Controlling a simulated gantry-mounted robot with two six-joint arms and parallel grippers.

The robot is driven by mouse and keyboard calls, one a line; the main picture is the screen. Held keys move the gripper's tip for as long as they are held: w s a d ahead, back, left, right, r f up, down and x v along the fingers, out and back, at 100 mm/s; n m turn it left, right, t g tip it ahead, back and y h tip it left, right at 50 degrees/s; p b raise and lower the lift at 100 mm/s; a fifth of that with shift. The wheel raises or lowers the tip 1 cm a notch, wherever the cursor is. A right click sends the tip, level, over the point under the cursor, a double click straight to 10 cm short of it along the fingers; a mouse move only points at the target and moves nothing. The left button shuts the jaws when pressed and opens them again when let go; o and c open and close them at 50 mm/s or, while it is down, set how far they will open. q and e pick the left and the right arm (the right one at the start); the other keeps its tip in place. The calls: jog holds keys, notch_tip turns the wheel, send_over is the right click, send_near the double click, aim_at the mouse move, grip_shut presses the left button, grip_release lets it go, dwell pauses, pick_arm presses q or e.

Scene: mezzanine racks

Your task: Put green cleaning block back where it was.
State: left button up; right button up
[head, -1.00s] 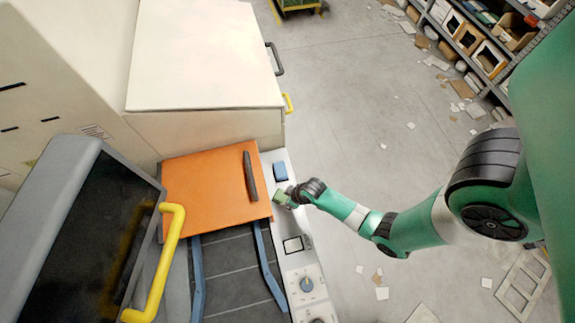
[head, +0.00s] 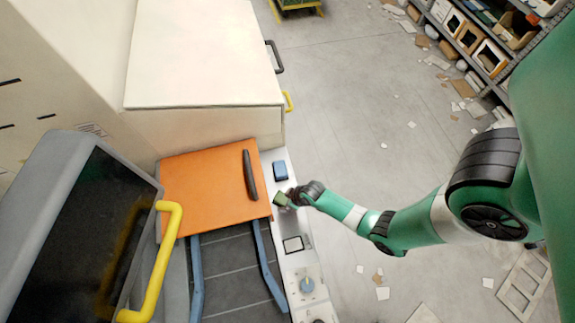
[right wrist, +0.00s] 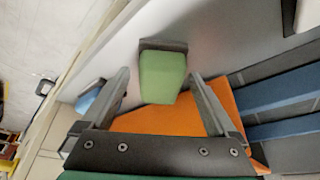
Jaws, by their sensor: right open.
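The green cleaning block (head: 280,199) is at the white side panel, by the right edge of the orange cover. In the right wrist view the green block (right wrist: 162,78) shows a dark grey band at its far end, against the pale panel; I cannot tell whether it rests fully on it. My right gripper (head: 289,197) is at the block. In the right wrist view the fingers of my right gripper (right wrist: 160,76) are open, one on each side of the block, with gaps visible. My left gripper is not in view.
A blue block (head: 280,171) sits on the white panel (head: 302,262) just beyond the green one. The orange cover (head: 205,190) with a dark handle lies to the left. A screen with a yellow handle (head: 162,265) stands at front left.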

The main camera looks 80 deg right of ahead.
jog(key=p+v, duration=0.8)
jog(key=v, duration=0.4)
jog(key=shift+p, duration=0.35)
jog(key=shift+r, duration=0.1)
